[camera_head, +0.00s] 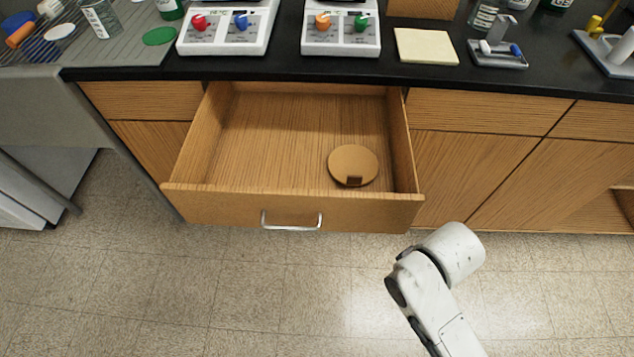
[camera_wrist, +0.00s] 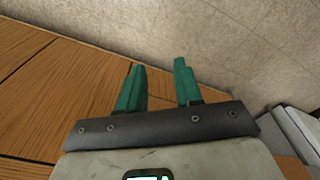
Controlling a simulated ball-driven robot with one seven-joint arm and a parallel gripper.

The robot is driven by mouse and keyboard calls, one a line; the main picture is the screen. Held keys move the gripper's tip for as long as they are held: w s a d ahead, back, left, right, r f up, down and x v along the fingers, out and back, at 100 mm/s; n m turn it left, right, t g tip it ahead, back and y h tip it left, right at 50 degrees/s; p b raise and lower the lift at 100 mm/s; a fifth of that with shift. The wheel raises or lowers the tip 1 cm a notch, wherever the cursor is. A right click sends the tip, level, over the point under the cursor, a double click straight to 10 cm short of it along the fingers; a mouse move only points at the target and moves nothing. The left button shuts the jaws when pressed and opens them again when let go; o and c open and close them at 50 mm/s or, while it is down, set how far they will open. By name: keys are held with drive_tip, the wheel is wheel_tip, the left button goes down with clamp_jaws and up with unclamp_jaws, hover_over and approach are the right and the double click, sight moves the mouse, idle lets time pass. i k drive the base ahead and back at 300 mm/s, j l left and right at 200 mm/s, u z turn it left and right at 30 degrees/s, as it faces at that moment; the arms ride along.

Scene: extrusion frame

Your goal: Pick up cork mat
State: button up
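The cork mat (camera_head: 354,163) is a round tan disc with a small dark brown tab at its front edge. It lies flat in the right front part of the open wooden drawer (camera_head: 270,208). My gripper (camera_wrist: 160,65) shows in the wrist view with two green fingers spread apart and nothing between them. It points toward wood panelling and a pale surface, and the mat is not in that view. In the head view my white arm is in front of the drawer at the lower right, and the gripper itself is not visible there.
A black counter (camera_head: 280,65) above the drawer holds two hot plates with coloured knobs, a cream pad (camera_head: 426,46) and small lab items. The drawer's handle (camera_head: 291,222) faces the clear tiled floor. Closed cabinets stand to the right.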

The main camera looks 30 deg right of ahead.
sight(350, 165)
drive_tip(key=l+u, duration=0.2)
drive_tip(key=u, duration=0.2)
drive_tip(key=l+u, duration=0.2)
drive_tip(key=u, duration=0.15)
drive_tip(key=k+l+u, duration=0.1)
drive_tip(key=u, duration=0.3)
drive_tip(key=l+z, duration=0.1)
